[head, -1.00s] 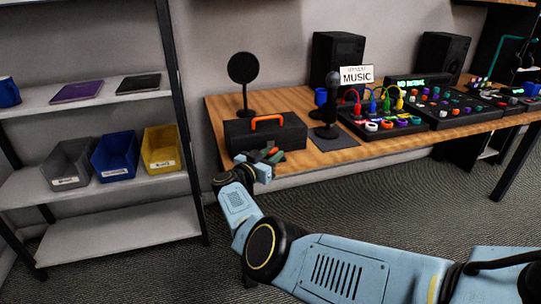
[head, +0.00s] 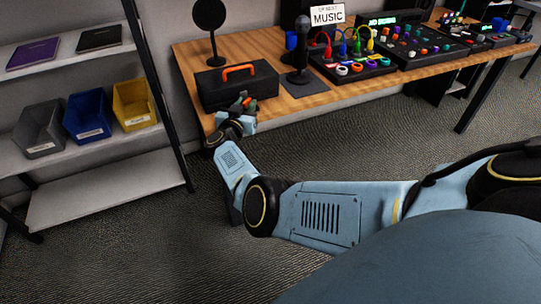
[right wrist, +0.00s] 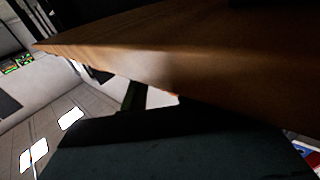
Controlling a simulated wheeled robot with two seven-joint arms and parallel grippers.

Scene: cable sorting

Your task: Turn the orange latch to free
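A black case (head: 222,93) with an orange handle (head: 239,71) on top stands at the left end of the wooden table (head: 300,103). In the right wrist view, the wooden table edge (right wrist: 170,60) fills the top, and no case or latch is recognisable. My left gripper is not in view.
A round black disc on a stand (head: 209,15) is behind the case, and a microphone (head: 300,55) stands right of it. A mixer with coloured cables (head: 350,64) is further right. A shelf with grey, blue and yellow bins (head: 88,116) stands at left.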

